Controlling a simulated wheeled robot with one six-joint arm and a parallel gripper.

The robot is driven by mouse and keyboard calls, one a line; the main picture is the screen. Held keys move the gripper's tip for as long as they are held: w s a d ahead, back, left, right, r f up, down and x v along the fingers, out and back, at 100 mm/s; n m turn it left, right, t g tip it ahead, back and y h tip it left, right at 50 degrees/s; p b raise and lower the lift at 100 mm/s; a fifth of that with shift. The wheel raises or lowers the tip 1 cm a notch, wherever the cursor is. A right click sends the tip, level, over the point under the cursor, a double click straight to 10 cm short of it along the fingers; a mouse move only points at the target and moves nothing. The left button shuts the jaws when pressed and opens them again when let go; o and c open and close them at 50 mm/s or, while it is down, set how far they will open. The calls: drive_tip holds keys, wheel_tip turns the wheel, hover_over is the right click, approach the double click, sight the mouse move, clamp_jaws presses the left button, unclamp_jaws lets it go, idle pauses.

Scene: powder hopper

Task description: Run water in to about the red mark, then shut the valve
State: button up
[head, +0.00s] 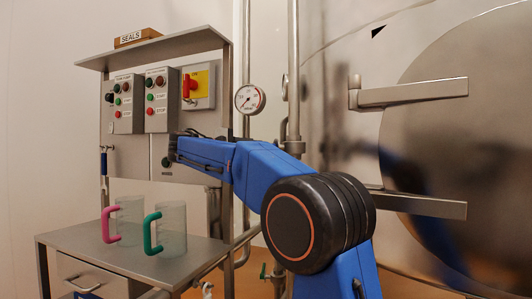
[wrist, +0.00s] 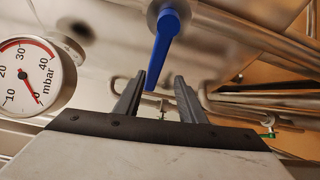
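A valve with a blue lever handle (wrist: 164,46) shows at the top middle of the wrist view, on a steel pipe. The lever slants down, and its lower end appears between my gripper's (wrist: 160,76) two dark fingers. The fingers are apart, with gaps on both sides of the lever; I cannot tell how deep it sits between them. A round gauge (wrist: 32,75) marked in mbar is at the left of the wrist view, with its red needle near 0. It also shows in the head view (head: 250,99).
Clear jugs with a pink handle (head: 111,225) and a green handle (head: 152,233) stand on a steel bench (head: 85,238). Control boxes (head: 125,101) are on the panel behind. A large steel vessel (head: 470,110) fills the right. Pipes and a small green lever (wrist: 268,133) lie beyond my gripper.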

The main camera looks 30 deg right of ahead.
drive_tip(key=s+a, duration=0.1)
drive_tip(key=a, duration=0.8)
drive_tip(key=shift+s+r, duration=0.15)
drive_tip(key=shift+r, duration=0.05)
